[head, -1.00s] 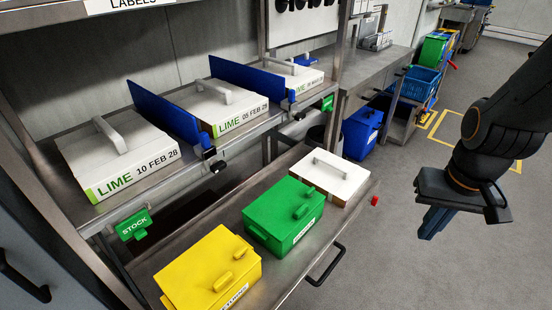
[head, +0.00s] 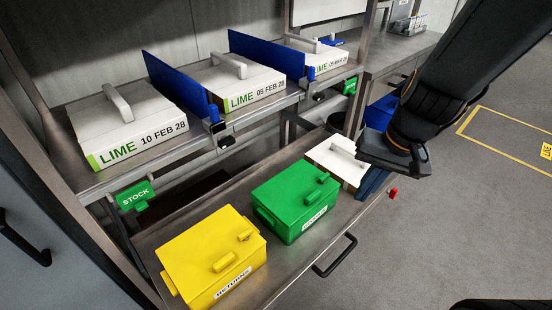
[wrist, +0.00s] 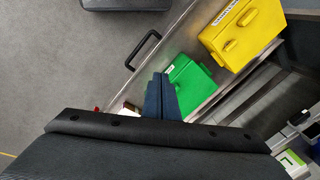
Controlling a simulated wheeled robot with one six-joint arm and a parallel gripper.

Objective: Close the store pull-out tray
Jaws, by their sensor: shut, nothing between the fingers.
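The store pull-out tray (head: 279,264) is a steel tray standing out below the shelf. It has a black bar handle (head: 335,256) on its front edge, which also shows in the wrist view (wrist: 143,50). A yellow box (head: 211,256), a green box (head: 294,207) and a white box (head: 338,158) stand on it. My gripper (head: 372,186) is shut and empty, pointing down at the tray's far right end, beside the white box and right of the handle. In the wrist view its blue fingers (wrist: 161,97) overlap the green box. I cannot tell whether they touch anything.
Above the tray, a shelf (head: 156,161) holds white LIME boxes (head: 128,130) split by blue dividers (head: 180,88). A green STOCK sign (head: 135,196) hangs from it. A red knob (head: 393,192) is at the tray's right corner. The floor (head: 440,240) in front is clear.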

